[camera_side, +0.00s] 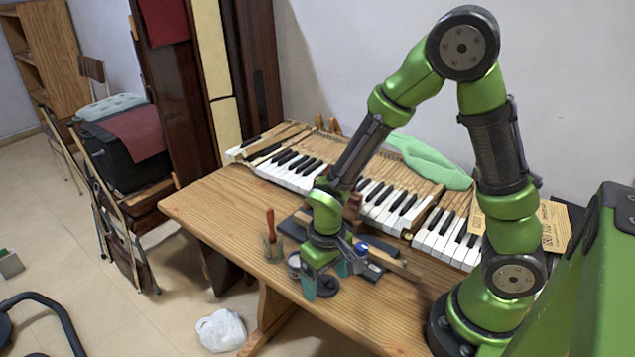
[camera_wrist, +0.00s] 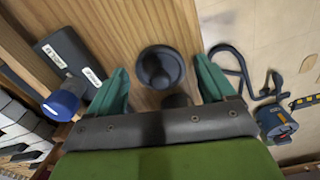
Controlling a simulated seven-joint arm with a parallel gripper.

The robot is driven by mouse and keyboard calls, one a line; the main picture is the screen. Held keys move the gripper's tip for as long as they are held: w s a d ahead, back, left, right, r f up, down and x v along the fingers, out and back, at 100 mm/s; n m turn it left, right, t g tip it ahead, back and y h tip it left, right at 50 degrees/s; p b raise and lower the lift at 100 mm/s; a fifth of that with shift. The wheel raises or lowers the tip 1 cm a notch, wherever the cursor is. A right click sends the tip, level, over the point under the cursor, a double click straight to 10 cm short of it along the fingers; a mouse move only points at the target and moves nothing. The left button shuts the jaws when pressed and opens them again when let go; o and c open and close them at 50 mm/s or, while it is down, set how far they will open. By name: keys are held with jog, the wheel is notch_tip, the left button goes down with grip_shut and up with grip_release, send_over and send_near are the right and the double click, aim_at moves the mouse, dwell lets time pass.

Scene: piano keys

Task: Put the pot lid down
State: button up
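A small dark round thing, which I take to be the pot lid (camera_wrist: 160,68), lies on the wooden table in the wrist view, with a round raised middle. In the side view a dark round piece (camera_side: 327,287) shows on the table beside my fingertips, probably the same thing. My gripper (camera_wrist: 160,85) has its two green fingers wide apart, with the lid in the gap between and beyond them, touching neither finger. In the side view my gripper (camera_side: 328,276) points down close over the table near its front edge. No pot can be made out for certain.
A glass holder with a red-handled tool (camera_side: 272,245) and a small grey jar (camera_side: 294,265) stand left of my gripper. Dark blocks (camera_side: 375,255) and a blue-capped thing (camera_wrist: 62,103) are close by. Piano keys (camera_side: 290,168) line the back. The front right tabletop (camera_side: 370,325) is clear.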

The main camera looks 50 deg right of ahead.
jog(key=shift+r, duration=0.1)
notch_tip(320, 180, up, 12)
notch_tip(320, 180, up, 12)
jog(key=m+t+y, duration=0.2)
jog(key=t, duration=0.5)
send_over(326, 278)
jog(key=s+d, duration=0.2)
jog(key=s, duration=0.3)
jog(key=shift+s+d, duration=0.15)
